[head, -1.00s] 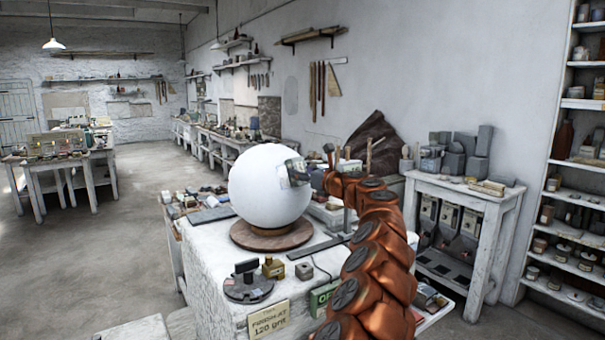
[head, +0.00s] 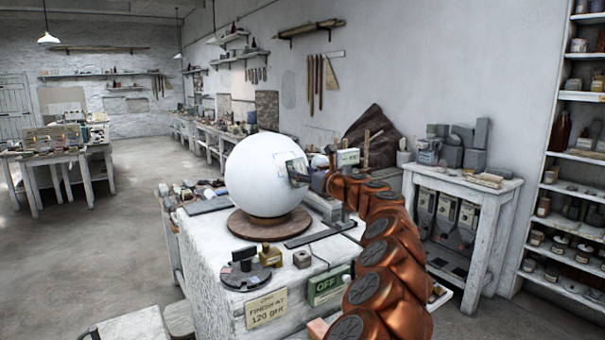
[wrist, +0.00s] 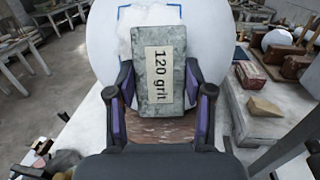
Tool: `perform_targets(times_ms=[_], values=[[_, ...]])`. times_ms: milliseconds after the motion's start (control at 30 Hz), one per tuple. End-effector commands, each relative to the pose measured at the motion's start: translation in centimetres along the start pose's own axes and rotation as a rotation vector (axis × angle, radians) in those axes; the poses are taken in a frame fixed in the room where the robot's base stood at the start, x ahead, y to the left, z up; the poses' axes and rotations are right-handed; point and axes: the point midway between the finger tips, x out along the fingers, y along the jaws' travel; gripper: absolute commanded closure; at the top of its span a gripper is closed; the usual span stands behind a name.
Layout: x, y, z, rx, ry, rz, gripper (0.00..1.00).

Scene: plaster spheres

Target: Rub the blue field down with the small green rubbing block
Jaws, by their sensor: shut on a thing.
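A large white plaster sphere (head: 258,180) rests on a round brown wooden stand (head: 250,229) on the workbench. In the wrist view the sphere (wrist: 103,50) fills the area behind my gripper, and a thin blue outline (wrist: 119,10) marks a field on it. My gripper (wrist: 163,98) is shut on a grey-green mottled block (wrist: 150,95) labelled "120 grit". In the head view my gripper (head: 305,180) holds the block at the sphere's upper right side. A rough white patch (wrist: 125,42) shows beside the block. The block hides much of the field; contact cannot be told.
A sign (head: 267,309) reading "finish at 120 grit" hangs on the bench front, beside a green "OFF" box (head: 328,286). A dark round tool (head: 244,272) and small blocks lie on the bench top. A side table (head: 462,185) stands to the right; open floor lies left.

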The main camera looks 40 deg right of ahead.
Motion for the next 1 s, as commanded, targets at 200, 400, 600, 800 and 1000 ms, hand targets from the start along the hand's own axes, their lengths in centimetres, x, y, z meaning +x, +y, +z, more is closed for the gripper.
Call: perform_targets(times_ms=[200, 400, 600, 800, 1000], values=[[0.1, 0.0, 0.6, 0.0, -0.002, 0.0, 0.93], [0.4, 0.0, 1.7, -0.001, -0.001, 0.0, 0.93], [0.7, 0.0, 2.4, 0.0, -0.001, 0.0, 0.93], [0.9, -0.1, 2.5, -0.001, -0.001, -0.002, 0.93], [1.5, -0.1, 3.5, -0.001, 0.0, -0.002, 0.93]])
